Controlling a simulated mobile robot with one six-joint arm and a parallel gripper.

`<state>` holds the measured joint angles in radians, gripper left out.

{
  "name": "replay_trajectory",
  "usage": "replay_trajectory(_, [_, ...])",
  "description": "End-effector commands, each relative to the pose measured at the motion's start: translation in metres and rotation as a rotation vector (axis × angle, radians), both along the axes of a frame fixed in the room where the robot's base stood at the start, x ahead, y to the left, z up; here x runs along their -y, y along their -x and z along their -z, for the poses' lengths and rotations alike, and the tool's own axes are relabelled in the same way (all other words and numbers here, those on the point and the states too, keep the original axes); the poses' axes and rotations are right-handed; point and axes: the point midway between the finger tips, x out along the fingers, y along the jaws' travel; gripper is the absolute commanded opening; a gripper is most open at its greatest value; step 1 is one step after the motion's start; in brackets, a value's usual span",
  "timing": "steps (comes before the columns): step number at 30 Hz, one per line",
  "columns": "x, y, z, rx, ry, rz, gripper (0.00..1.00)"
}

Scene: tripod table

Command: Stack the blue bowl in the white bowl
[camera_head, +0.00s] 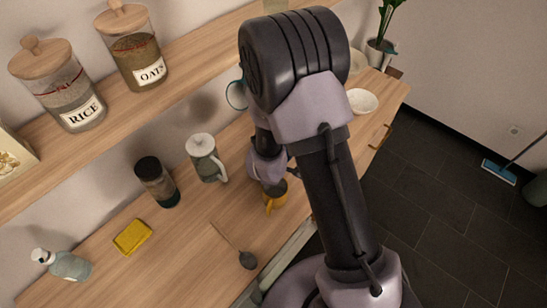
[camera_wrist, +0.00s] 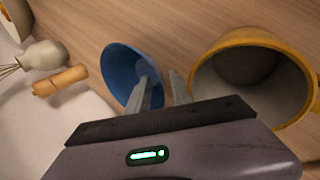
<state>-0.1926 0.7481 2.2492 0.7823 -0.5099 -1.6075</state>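My gripper's fingers are apart. The left finger overlaps the bowl's right part, and the right finger is just outside its right rim. I cannot tell whether either finger touches the bowl. In the head view my arm covers the fingers, and I cannot make out the blue bowl for certain. The white bowl (camera_head: 362,102) stands at the far right end of the counter in the head view, right of my arm, and looks empty.
A yellow mug (camera_wrist: 228,42) is close on the right in the wrist view; it also shows in the head view (camera_head: 275,203). A whisk (camera_wrist: 38,57) and a wooden-handled item (camera_wrist: 60,81) lie left. A white lidded jug (camera_head: 203,158) stands near my wrist. A shelf (camera_head: 110,128) hangs above.

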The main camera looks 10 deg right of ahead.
Motion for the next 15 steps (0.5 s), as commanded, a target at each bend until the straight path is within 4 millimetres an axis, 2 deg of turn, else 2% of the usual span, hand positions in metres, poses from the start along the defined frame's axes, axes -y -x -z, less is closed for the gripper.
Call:
replay_trajectory(5, [0.0001,0.0,-0.0005,-0.001,-0.001,0.001,0.29])
replay_trajectory(9, [0.0,0.0,-0.0007,-0.001,-0.001,0.001,0.01])
replay_trajectory(15, [0.0,0.0,-0.0007,-0.001,-0.001,0.001,0.0])
